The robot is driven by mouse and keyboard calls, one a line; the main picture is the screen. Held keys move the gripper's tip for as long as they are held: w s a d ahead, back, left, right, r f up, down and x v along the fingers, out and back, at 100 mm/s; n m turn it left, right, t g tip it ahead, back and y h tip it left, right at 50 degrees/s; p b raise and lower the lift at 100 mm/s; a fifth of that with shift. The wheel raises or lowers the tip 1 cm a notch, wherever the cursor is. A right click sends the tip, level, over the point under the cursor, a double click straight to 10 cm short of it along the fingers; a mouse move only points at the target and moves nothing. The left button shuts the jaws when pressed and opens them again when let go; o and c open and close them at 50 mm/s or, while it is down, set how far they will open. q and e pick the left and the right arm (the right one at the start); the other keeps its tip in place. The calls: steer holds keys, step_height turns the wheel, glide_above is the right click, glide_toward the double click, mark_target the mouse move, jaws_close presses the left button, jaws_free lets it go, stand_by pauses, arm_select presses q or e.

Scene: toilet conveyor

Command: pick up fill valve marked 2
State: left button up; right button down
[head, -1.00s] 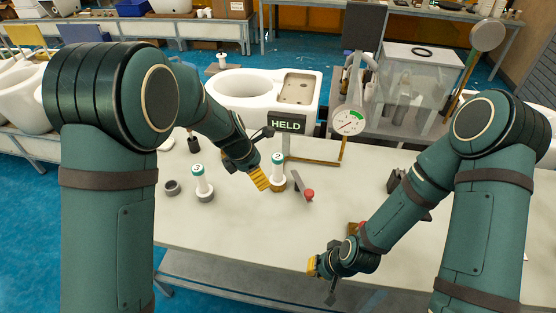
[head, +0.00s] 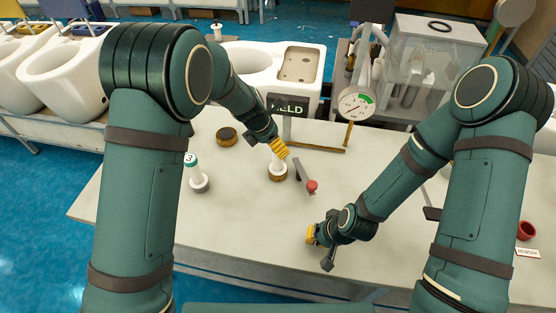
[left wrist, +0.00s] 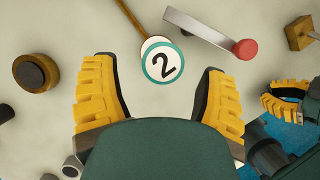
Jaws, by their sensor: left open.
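Another teal-capped valve (head: 198,176) stands to the left. A dark round puck (head: 227,137) lies behind it. A grey lever with a red knob (head: 312,187) is close on the right. The sign (head: 287,106) and a gauge (head: 357,104) stand behind. The table front (head: 235,230) is clear.

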mark_target(278, 160)
arm_select(q)
steer(key=shift+x, duration=2.7)
steer(key=shift+s, duration=0.1)
steer(key=shift+d, duration=0.1)
jaws_close()
